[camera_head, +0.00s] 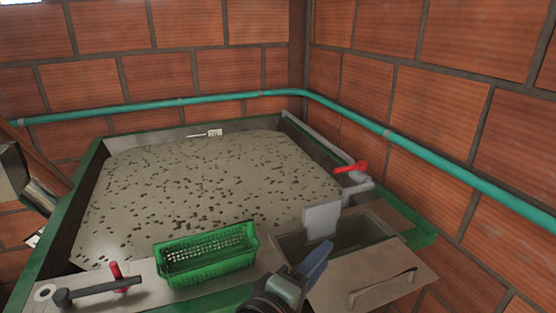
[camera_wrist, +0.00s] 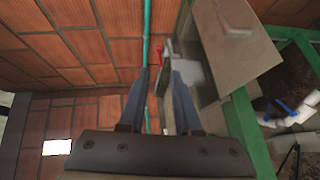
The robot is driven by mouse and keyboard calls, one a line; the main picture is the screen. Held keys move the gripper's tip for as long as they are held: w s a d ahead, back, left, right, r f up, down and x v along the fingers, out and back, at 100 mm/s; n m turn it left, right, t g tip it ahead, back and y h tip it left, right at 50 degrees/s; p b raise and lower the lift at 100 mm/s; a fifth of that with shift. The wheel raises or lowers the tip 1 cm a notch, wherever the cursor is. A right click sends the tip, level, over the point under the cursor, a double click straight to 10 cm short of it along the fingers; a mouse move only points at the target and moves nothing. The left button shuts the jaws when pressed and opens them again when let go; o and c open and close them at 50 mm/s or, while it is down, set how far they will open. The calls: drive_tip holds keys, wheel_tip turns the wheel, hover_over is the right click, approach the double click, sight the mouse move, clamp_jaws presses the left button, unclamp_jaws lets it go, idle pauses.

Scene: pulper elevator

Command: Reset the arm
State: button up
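My gripper (camera_head: 314,262) is at the lower middle of the head view, in front of the tank and beside the small open compartment. In the wrist view its two blue-grey fingers (camera_wrist: 160,85) stand apart with a gap between them. No held object shows between them. In the head view only part of the gripper shows, and most of my arm is out of sight.
A green-framed tank (camera_head: 60,215) holds pale material with dark specks. A green basket (camera_head: 208,262) sits on its front edge. Near my gripper are a grey upright plate (camera_head: 321,220), a handled lid (camera_head: 370,282) and a red-handled valve (camera_head: 350,168). A teal pipe (camera_head: 240,95) runs along the brick walls.

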wheel_tip(320, 180, up, 14)
drive_tip(key=w+a+m+t+y, duration=0.1)
drive_tip(key=a+m+t+y, duration=0.2)
drive_tip(key=m+t, duration=0.15)
drive_tip(key=s+a+r+m+t+y, duration=0.2)
drive_tip(key=s+r+t, duration=0.3)
drive_tip(key=r, duration=0.6)
drive_tip(key=s+a+r+m+t+y, duration=0.2)
drive_tip(key=s+r, duration=0.5)
drive_tip(key=r, duration=0.5)
drive_tip(key=m+t+y, duration=0.1)
drive_tip(key=t+y, duration=0.1)
drive_tip(key=t, duration=0.1)
drive_tip(key=shift+s+m, duration=0.35)
